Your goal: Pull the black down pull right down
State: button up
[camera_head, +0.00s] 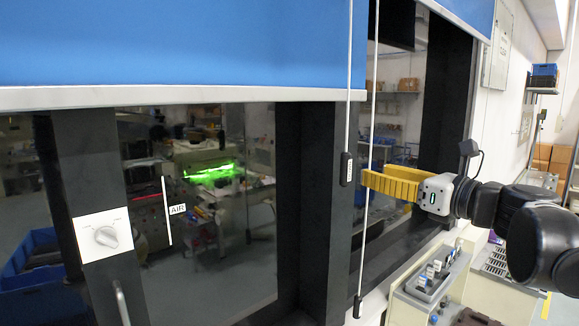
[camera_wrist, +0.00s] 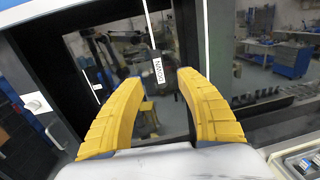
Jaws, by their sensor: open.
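A black pull (camera_head: 347,169) with a white label hangs on a light cord below the blue blind, in front of a dark frame. A second, lower black pull (camera_head: 357,307) hangs at the end of another cord. My gripper (camera_head: 368,182), with yellow fingers, is open and empty, just right of the upper pull at about its height. In the wrist view, the open fingers (camera_wrist: 160,82) show with a labelled black pull (camera_wrist: 157,73) in line with the gap between their tips. I cannot tell how far beyond the tips it is.
Blue blinds (camera_head: 180,45) cover the top of dark glass panels. A white knob panel (camera_head: 103,235) is at left. A control box with switches (camera_head: 430,280) stands below my arm at right. The space in front of the glass is clear.

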aim_at(349, 167)
jog(key=p+x, duration=0.1)
jog(key=x, duration=0.3)
jog(key=p+x, duration=0.1)
jog(key=x, duration=0.4)
jog(key=shift+a, duration=0.3)
grip_shut()
